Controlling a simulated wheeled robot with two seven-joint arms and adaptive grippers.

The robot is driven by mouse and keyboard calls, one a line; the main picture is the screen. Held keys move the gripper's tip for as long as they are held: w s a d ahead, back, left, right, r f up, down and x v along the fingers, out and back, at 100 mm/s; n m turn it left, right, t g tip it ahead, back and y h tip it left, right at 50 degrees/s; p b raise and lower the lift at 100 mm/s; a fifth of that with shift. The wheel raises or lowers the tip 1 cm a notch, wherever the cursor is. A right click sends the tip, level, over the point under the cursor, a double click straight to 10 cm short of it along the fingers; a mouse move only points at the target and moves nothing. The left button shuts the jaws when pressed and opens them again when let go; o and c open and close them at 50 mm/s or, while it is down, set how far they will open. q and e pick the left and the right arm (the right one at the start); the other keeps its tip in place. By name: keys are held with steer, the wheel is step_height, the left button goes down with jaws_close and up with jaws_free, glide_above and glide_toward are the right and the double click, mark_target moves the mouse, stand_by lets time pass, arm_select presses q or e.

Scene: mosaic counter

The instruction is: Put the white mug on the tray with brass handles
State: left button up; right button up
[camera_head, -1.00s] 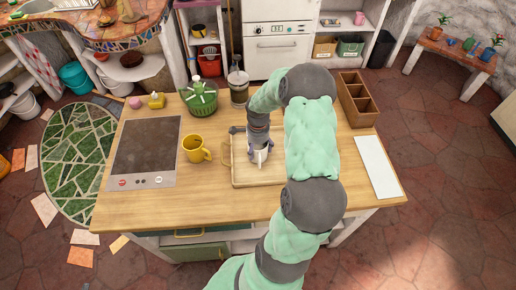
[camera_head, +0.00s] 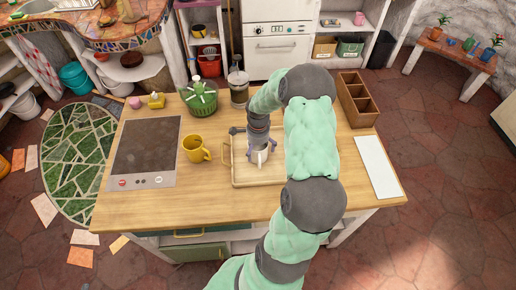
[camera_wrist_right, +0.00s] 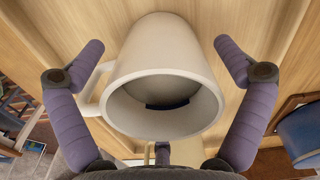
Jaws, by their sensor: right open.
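The white mug (camera_head: 260,157) stands upright on the wooden tray with brass handles (camera_head: 241,180), as far as the head view shows. In the right wrist view the mug (camera_wrist_right: 165,70) fills the middle, its rim towards the camera and its handle to the left. My right gripper (camera_head: 258,155) is just above and around the mug. In the wrist view its purple fingers (camera_wrist_right: 160,60) are spread apart on both sides of the mug, with gaps between. My arm hides the right part of the tray. My left gripper is not in view.
A yellow mug (camera_head: 195,149) stands left of the tray, beside the dark cooktop (camera_head: 146,148). A green basket (camera_head: 200,98) and a glass press (camera_head: 239,88) stand behind. A wooden box (camera_head: 358,98) and a white board (camera_head: 377,166) lie to the right.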

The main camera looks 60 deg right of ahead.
step_height(320, 180, up, 12)
steer(key=shift+p, duration=0.35)
